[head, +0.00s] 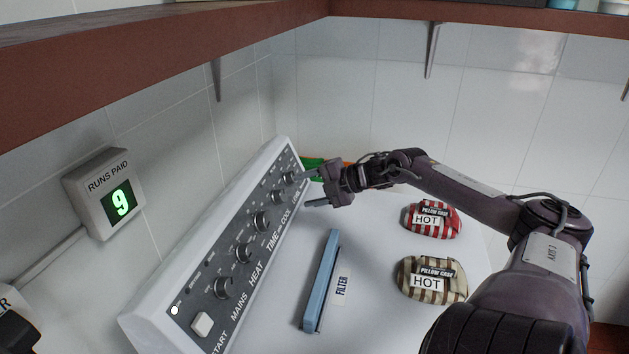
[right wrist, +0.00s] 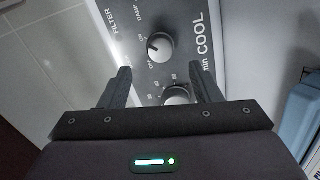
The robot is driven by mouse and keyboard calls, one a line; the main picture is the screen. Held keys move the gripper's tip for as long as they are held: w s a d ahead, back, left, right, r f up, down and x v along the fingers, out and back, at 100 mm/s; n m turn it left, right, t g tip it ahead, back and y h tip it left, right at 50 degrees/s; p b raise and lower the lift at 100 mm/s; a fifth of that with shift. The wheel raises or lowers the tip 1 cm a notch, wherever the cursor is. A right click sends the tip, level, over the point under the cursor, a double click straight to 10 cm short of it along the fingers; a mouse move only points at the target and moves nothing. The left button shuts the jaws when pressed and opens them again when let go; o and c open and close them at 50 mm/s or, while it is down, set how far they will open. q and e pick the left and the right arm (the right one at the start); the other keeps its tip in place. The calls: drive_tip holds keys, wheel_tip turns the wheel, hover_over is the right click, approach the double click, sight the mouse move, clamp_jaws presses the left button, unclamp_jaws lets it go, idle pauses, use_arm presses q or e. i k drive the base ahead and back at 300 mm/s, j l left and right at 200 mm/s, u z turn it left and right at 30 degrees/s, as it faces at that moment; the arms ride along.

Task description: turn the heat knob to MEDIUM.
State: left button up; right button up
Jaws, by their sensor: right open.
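The grey control panel (head: 205,265) slopes along the left of the table, with a row of round dark knobs. My right gripper (head: 312,188) is open and empty at the panel's far end, away from the heat knob. In the right wrist view, the COOL knob (right wrist: 160,47) shows beyond the open fingers, and the TIME knob (right wrist: 177,95) shows partly between them. The heat knob is not visible there. My left gripper is out of view.
A blue filter bar (head: 322,282) lies right of the panel. Two striped pillow-case bundles marked HOT, red (head: 432,220) and brown (head: 432,279), lie farther right. A RUNS PAID counter (head: 104,193) reading 9 hangs on the left wall. A red-brown shelf (head: 170,52) overhangs above.

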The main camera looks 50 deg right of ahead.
sight(245, 253)
drive_tip(key=k+l, duration=0.3)
drive_tip(key=k, duration=0.15)
drive_tip(key=k+l, duration=0.3)
drive_tip(key=k, duration=0.15)
drive_tip(key=k+l, duration=0.3)
drive_tip(key=k, duration=0.15)
